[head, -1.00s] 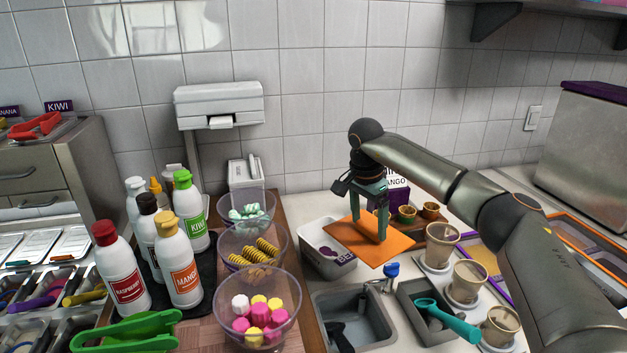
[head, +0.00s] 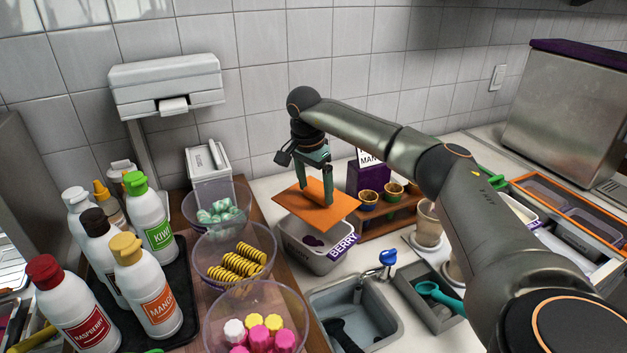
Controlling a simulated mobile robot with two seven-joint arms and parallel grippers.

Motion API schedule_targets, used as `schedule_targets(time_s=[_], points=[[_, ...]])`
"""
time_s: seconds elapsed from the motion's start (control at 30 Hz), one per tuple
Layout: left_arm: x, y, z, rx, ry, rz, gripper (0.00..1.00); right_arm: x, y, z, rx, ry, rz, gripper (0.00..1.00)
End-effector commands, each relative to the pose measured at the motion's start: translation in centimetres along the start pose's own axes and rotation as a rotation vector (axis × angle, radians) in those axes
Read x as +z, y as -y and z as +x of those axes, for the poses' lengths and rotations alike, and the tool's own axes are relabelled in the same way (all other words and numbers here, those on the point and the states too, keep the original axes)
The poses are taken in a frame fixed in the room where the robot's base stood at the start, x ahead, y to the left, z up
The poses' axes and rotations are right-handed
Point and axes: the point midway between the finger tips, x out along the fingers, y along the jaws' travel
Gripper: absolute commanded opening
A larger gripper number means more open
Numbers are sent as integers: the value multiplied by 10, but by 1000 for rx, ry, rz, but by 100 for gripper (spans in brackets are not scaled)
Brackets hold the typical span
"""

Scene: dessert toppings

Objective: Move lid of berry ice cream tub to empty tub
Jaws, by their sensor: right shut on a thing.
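My right gripper (head: 316,198) is shut on the orange lid (head: 290,203), gripping it at the middle of its top. The lid is a flat square plate, slightly tilted in the picture. It hangs above the berry tub (head: 298,258), a white tub labelled "BERRY", apart from its rim. The tub is open below the lid, and dark purple patches show inside on pale contents. Its back part is hidden by the lid. I cannot make out a clearly empty tub. My left gripper is out of view.
A sink with a blue-topped tap (head: 388,258) lies in front of the tub. Clear bowls (head: 240,235) and sauce bottles (head: 150,285) stand at left. A wooden cone rack (head: 405,228) is to the right. My right arm hides part of the right counter.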

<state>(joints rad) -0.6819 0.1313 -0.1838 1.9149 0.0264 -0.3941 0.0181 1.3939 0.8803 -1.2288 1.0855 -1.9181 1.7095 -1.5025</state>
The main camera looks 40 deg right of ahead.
Motion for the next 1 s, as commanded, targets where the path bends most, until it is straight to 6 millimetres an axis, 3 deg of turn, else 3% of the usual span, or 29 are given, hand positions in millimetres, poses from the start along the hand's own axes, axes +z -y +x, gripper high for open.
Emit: schedule_targets(time_s=[0.7, 1.0], points=[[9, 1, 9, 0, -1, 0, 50, 9, 0, 60, 1, 0, 0, 34], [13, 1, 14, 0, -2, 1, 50, 11, 0, 74, -1, 0, 0, 34]])
